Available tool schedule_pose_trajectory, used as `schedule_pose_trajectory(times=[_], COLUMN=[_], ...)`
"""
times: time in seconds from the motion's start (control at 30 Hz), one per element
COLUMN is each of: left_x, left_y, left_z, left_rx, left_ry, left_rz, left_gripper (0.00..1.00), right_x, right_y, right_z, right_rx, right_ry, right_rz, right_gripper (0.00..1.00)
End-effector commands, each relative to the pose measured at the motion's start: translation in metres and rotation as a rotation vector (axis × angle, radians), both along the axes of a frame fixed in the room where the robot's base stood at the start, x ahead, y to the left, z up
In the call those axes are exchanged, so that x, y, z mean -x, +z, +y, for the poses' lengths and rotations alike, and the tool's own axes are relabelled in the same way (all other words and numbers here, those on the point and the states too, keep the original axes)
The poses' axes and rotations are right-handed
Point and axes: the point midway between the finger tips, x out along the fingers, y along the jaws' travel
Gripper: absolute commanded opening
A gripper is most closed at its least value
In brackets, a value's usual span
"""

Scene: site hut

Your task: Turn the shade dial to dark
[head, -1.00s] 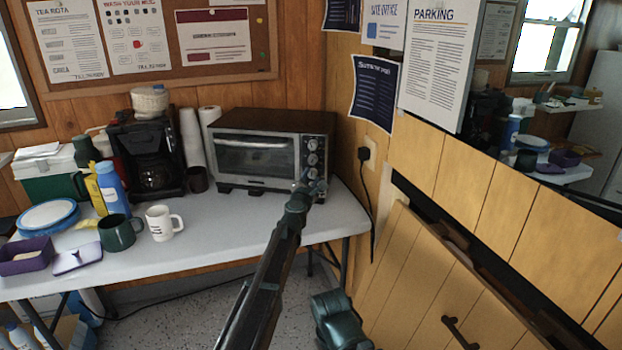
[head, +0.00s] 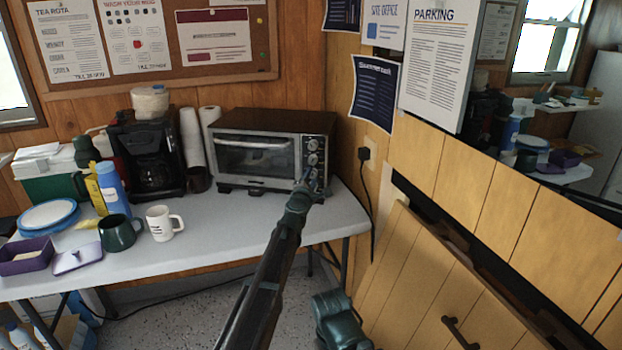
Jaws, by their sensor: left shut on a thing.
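The toaster oven (head: 262,122) stands at the right end of the white table, with a silver front and a glass door. Its right panel carries a column of round dials. The upper dial (head: 313,144) and the middle dial (head: 313,159) show clear. My left gripper (head: 307,179) reaches up to the panel and is shut on the lowest dial, which it mostly hides. The dial markings are too small to read, so I cannot tell which is labelled shade or where its pointer stands.
A coffee maker (head: 150,150) and paper cups stand left of the oven. A white mug (head: 164,222), a green mug (head: 118,233) and a blue bottle (head: 112,190) stand further left. The table (head: 225,232) is bare before the oven. A wood-panelled wall is close on the right.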

Motion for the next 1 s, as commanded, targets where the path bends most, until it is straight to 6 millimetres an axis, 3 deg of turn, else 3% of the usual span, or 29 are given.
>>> schedule_pose_trajectory(times=[0.6,1.0], left_x=[0.0006,0.0008], left_y=[0.0006,0.0007], left_z=[-0.0004,-0.0006], left_rx=[-0.529,-0.700], left_ry=[-0.002,-0.002], left_rz=[-0.102,-0.135], left_gripper=[0.00,0.00], right_x=[0.0000,0.0000], right_y=[0.0008,0.0010], right_z=[0.0000,0.0000], right_rx=[0.000,0.000], right_ry=[0.000,0.000], right_rz=[0.000,0.000], right_gripper=[0.00,0.00])
